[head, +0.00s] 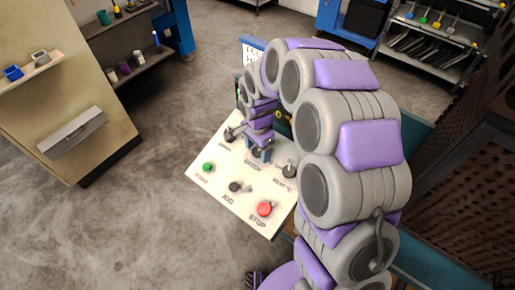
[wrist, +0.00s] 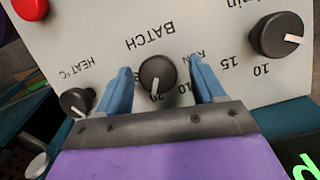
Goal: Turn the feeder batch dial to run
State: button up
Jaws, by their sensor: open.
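The batch dial (wrist: 157,74) is a round dark knob with a white pointer line, on a pale control panel (head: 215,183). In the wrist view its pointer aims down, toward my gripper's base. The BATCH lettering sits just above it, upside down. Small markings lie around it, and a RUN-like label to its right is partly hidden by a finger. My gripper (wrist: 160,68) is open, its blue fingers on either side of the dial with visible gaps. In the head view, my gripper (head: 261,152) is over the panel's upper part and mostly hides the dial.
A heat dial (wrist: 76,102) and a larger dial (wrist: 277,36) flank the batch dial. A green button (head: 208,167), a black jog knob (head: 235,187) and a red stop button (head: 265,208) sit lower on the panel. Open floor lies left.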

jog(key=shift+c, duration=0.5)
jog(key=c, duration=0.9)
jog(key=shift+c, duration=0.2)
